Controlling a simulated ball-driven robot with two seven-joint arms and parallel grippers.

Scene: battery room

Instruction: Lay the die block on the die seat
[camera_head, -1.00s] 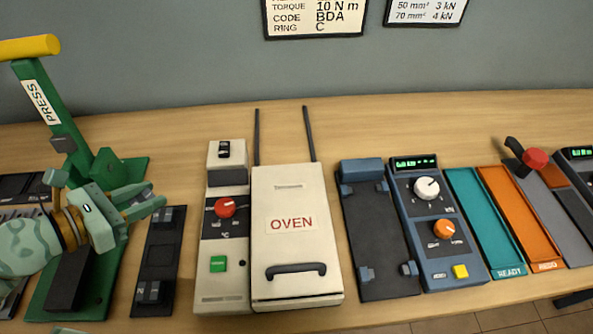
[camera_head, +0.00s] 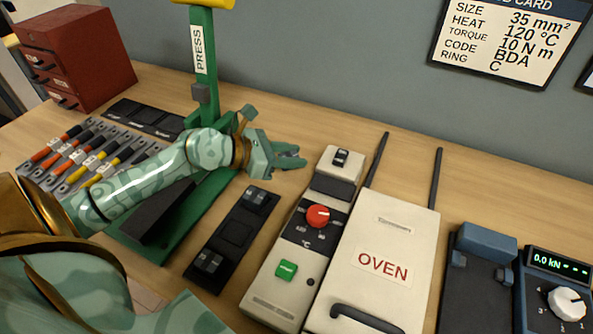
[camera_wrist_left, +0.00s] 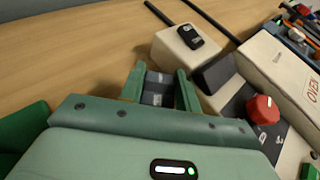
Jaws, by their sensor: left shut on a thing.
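My left gripper (camera_head: 292,157) is in the head view, to the right of the green press (camera_head: 205,90) and beyond the far end of the black tray. It is shut on a dark grey block, the die block (camera_wrist_left: 158,90), seen between its fingers in the left wrist view. The block appears held above the table. A black tray (camera_head: 232,232) lies between press and oven, with a dark block at each end and a bare middle. The die seat cannot be told for certain; a long black piece (camera_head: 150,218) lies on the press base. My right gripper is not in view.
The cream oven (camera_head: 375,265) and its control box (camera_head: 270,285) with a red knob (camera_head: 318,216) stand to the right. Several coloured-handled tools (camera_head: 85,155) lie at left, before a red cabinet (camera_head: 75,55). Bare table is behind the control box.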

